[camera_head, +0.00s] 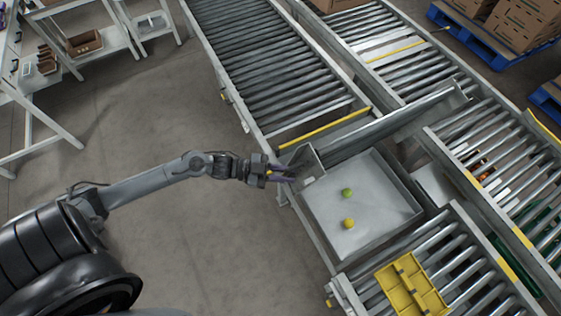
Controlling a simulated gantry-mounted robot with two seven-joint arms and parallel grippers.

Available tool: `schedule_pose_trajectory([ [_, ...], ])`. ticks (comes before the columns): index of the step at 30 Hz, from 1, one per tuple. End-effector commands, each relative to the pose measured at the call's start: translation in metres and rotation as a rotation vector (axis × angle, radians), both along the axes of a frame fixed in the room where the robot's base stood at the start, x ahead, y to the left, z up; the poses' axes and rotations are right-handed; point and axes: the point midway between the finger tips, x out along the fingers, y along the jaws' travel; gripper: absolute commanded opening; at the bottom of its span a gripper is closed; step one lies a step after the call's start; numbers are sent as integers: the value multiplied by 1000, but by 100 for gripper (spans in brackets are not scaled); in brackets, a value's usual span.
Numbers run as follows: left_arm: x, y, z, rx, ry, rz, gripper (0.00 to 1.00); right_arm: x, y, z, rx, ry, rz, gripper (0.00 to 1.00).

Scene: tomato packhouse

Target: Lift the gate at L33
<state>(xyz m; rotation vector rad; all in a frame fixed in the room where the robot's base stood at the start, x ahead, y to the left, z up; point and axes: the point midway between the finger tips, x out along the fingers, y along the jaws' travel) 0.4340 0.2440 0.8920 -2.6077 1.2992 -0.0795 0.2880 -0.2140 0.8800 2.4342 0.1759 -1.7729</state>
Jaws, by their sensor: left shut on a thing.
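A grey metal gate plate (306,160) stands tilted at the upper left corner of a shallow metal tray (385,222), at the end of a roller conveyor. I take it to be the gate at L33, but no label is readable. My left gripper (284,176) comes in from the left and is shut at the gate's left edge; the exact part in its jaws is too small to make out. A green tomato (346,193) and a yellow tomato (348,223) lie apart on the tray. My right gripper is not in view.
Roller conveyors (270,60) run behind and to the right of the tray. A yellow divided tray (412,289) sits on rollers at the lower right. White shelving (95,40) stands at the upper left. The floor (190,110) left of the conveyor is clear.

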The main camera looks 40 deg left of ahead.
Motion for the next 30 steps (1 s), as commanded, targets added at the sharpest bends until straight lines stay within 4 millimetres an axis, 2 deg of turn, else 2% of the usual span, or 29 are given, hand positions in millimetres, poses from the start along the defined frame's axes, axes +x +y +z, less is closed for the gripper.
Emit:
schedule_pose_trajectory([
  [1,-6,-11,-3,23,0,-5,0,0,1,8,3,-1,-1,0],
  [5,-10,-26,-12,73,-17,-3,0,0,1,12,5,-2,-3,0],
  [14,-11,-28,-15,83,-22,-4,0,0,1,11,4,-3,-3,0],
  [15,-11,-28,-15,83,-22,-4,23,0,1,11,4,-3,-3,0],
  [18,-11,-28,-15,83,-23,-3,38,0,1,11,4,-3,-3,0],
  [30,-11,-28,-14,83,-23,-2,38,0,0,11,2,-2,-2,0],
])
